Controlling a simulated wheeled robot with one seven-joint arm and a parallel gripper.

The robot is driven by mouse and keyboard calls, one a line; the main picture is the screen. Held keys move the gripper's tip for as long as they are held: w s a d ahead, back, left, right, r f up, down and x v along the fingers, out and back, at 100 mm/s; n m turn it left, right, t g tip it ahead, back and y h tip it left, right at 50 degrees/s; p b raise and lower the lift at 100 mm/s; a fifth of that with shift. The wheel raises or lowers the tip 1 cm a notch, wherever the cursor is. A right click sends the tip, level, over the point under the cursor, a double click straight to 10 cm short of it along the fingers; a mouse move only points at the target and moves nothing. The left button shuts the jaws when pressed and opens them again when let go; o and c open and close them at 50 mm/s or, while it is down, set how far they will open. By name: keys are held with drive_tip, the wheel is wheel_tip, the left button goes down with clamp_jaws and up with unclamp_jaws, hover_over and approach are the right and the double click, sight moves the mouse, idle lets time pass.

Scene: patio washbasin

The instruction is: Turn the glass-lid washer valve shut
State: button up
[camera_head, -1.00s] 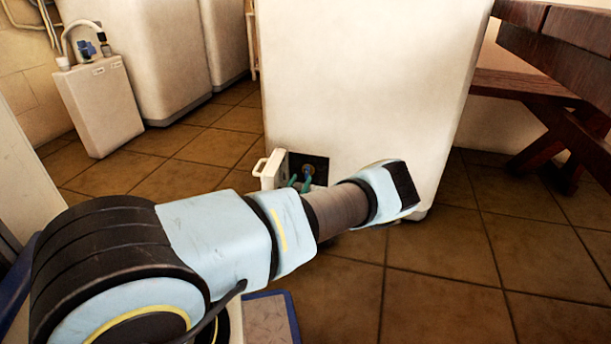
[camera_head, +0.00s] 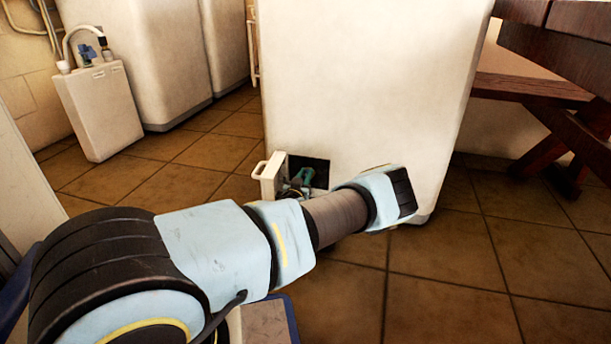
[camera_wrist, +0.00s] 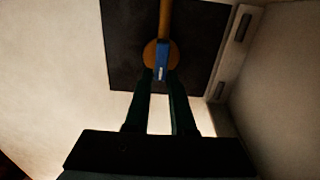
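The valve in the wrist view has a round brass-coloured body (camera_wrist: 151,52) on a straight pipe, with a blue handle (camera_wrist: 162,62) roughly in line with the pipe. It sits in a dark square recess (camera_wrist: 125,25) low in a white machine (camera_head: 365,90); the machine's top and any glass lid are out of view. My gripper (camera_wrist: 161,76) has its dark green fingertips at the handle's near end, one on each side. A gap shows between the fingers; whether they press on the handle is unclear. In the head view, my gripper (camera_head: 304,178) is at the recess, partly hidden by my arm.
A small white door (camera_head: 269,177) stands open at the recess's left side; its inner face (camera_wrist: 232,52) is right of the fingers in the wrist view. A separate white box with a blue valve (camera_head: 86,54) stands back left. A wooden bench (camera_head: 535,85) is at right. Tiled floor is clear in front.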

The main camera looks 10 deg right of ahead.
clamp_jaws()
drive_tip(key=shift+a+r+p, duration=0.1)
drive_tip(key=shift+p, duration=0.3)
drive_tip(key=shift+w+a+r+n+p, duration=0.1)
drive_tip(key=shift+r+n+p, duration=0.1)
drive_tip(key=shift+n+p, duration=0.5)
drive_tip(key=n+p, duration=0.1)
drive_tip(key=p, duration=0.1)
drive_tip(key=shift+w+a+r+p, duration=0.1)
drive_tip(key=shift+r+p, duration=0.05)
drive_tip(key=shift+p, duration=0.2)
drive_tip(key=shift+w+a+f+n+p, duration=0.15)
drive_tip(key=shift+f+n+p, duration=0.45)
drive_tip(key=shift+n, duration=1.95)
drive_tip(key=shift+w+a+f+n+p, duration=0.1)
drive_tip(key=shift+a+f+n+p, duration=0.2)
drive_tip(key=shift+n+p, duration=1.45)
drive_tip(key=shift+w+a+f+n+b, duration=0.1)
drive_tip(key=shift+f+n, duration=0.4)
drive_tip(key=shift+n, duration=2.9)
drive_tip(key=shift+s, duration=0.1)
